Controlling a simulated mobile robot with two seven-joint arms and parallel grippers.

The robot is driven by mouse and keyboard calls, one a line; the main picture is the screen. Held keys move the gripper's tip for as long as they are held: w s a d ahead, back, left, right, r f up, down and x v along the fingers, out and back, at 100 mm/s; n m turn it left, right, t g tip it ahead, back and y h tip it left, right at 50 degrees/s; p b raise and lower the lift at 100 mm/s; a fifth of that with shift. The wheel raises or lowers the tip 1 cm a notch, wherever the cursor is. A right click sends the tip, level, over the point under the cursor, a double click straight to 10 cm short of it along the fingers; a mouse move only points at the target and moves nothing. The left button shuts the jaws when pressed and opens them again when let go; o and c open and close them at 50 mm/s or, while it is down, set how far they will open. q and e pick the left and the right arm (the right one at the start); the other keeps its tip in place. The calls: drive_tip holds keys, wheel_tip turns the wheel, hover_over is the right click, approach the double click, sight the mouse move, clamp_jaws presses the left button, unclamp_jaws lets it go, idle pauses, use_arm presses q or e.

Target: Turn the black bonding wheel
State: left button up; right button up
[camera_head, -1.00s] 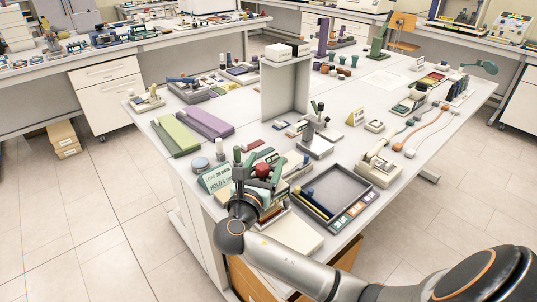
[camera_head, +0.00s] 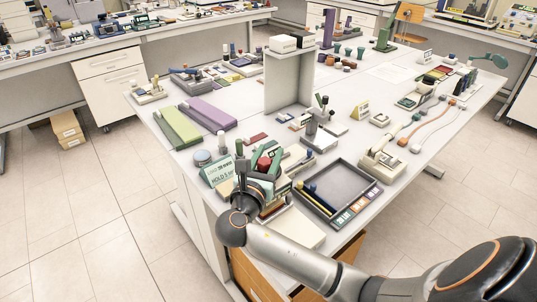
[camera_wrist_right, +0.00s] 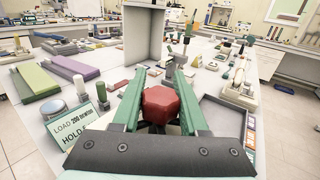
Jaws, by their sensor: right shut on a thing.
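A red faceted knob (camera_wrist_right: 161,104) sits between the two green fingers of my right gripper (camera_wrist_right: 158,76) in the right wrist view. In the head view the red knob (camera_head: 264,162) shows at the table's near left corner, with my right gripper (camera_head: 262,178) around it. The right gripper is shut on this knob. Black parts show just below the knob, but I cannot tell whether they belong to a wheel or to my gripper. No separate black wheel is clearly visible; the gripper hides the area under the knob. My left gripper is not in view.
Green (camera_head: 178,127) and purple (camera_head: 207,114) slabs lie behind. A grey upright stand (camera_head: 289,80) rises mid-table.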

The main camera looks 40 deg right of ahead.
clamp_jaws()
drive_tip(key=shift+n+t+y, duration=0.3)
drive_tip(key=shift+t, duration=0.1)
